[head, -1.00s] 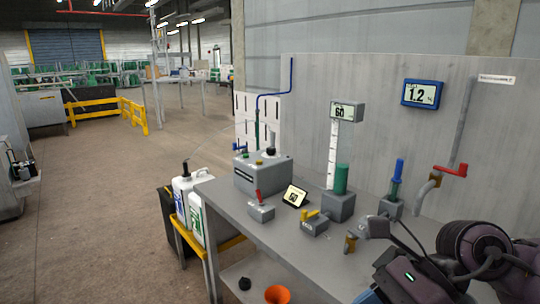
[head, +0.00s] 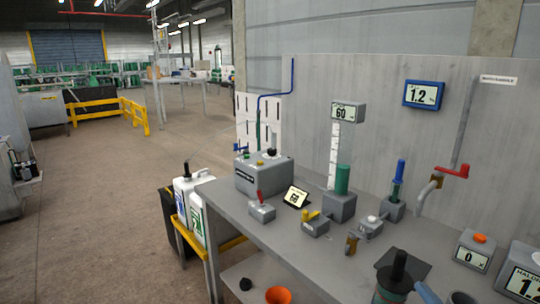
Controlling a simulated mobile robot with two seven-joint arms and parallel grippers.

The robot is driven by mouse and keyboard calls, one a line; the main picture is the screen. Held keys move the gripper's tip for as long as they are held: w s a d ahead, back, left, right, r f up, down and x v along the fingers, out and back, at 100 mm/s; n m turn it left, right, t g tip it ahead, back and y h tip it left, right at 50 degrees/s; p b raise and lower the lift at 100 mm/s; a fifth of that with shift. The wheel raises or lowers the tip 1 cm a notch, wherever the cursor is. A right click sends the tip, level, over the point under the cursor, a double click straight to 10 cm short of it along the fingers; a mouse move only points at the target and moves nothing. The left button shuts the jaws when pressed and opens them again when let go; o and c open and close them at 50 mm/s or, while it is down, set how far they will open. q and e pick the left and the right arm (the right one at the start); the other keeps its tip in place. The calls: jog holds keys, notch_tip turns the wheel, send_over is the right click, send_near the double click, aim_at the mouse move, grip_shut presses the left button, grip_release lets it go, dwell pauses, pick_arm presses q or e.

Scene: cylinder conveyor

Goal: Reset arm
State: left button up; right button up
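Neither of my grippers shows in the head view, and no part of my arms is clearly in it. The grey workbench (head: 395,238) fills the lower right. On it stand a grey box unit (head: 262,178), a green cylinder on a grey block (head: 342,180) beside a white scale, and a blue-handled device (head: 397,180). A display reading 0 (head: 471,257) with an orange knob sits at the right. A dark upright device (head: 398,272) stands at the front edge, partly cut off.
White jugs (head: 188,195) stand on a yellow-framed stand left of the bench. An orange funnel (head: 278,295) is on the lower shelf. A red-handled tap (head: 452,171) and a 1.2 display (head: 423,95) are on the wall.

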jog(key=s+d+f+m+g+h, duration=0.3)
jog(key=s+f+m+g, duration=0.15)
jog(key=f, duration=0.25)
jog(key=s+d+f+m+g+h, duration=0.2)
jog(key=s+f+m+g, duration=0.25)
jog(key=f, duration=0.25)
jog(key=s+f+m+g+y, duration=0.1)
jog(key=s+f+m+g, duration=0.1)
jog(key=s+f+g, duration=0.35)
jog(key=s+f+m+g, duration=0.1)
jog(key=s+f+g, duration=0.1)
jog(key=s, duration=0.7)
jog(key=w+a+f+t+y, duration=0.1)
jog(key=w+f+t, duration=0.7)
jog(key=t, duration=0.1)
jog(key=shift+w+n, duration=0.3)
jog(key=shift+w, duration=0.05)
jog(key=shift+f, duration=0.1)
